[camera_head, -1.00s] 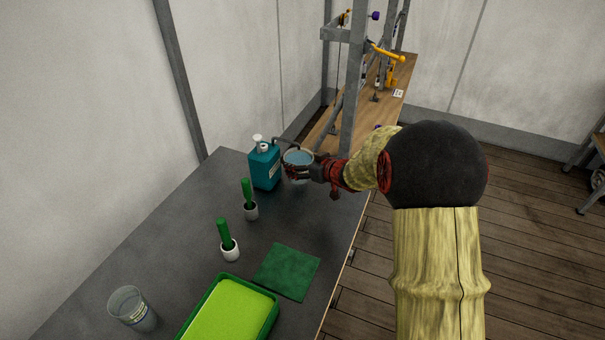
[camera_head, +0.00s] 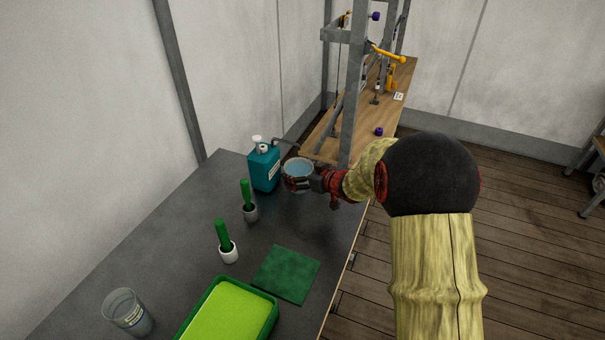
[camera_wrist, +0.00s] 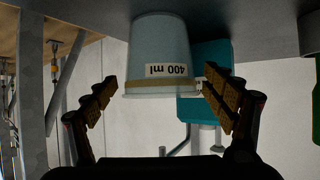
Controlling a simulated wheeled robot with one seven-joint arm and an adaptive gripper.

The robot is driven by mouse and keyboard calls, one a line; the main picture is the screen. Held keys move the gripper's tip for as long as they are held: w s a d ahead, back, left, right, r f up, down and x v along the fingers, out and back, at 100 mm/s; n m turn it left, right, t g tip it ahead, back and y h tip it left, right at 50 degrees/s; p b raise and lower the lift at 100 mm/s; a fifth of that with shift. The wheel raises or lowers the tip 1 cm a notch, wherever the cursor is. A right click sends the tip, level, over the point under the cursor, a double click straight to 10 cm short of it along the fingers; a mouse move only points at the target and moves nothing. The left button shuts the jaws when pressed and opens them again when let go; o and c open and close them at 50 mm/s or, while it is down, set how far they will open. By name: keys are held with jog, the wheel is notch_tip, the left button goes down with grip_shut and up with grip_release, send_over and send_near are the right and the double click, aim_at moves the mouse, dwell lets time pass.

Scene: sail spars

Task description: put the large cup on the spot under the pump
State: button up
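The large cup (camera_head: 297,168) is pale, translucent blue and labelled 400 ml. It also shows upside down in the wrist view (camera_wrist: 160,50), because that view is turned over. The spot is not visible.
A metal frame (camera_head: 352,100) stands behind on a wooden bench (camera_head: 325,140).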

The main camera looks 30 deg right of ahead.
jog(key=shift+o, duration=0.3)
jog(key=shift+r, duration=0.15)
jog(key=p+v, duration=0.4)
jog(key=v, duration=0.8)
jog(key=s+a+r+m+g+h, duration=0.1)
jog(key=s+a+r+h, duration=0.2)
jog(key=r, duration=0.4)
jog(key=s+a+r+m+g+h, duration=0.1)
jog(key=s+r+h, duration=0.1)
jog(key=s+r, duration=0.35)
jog(key=s+a+r+g+y, duration=0.1)
jog(key=s+a+g+y, duration=0.2)
jog(key=s+a, duration=1.3)
jog(key=shift+s+n+g+y, duration=0.4)
jog(key=shift+s+g, duration=0.4)
jog(key=shift+s, duration=0.4)
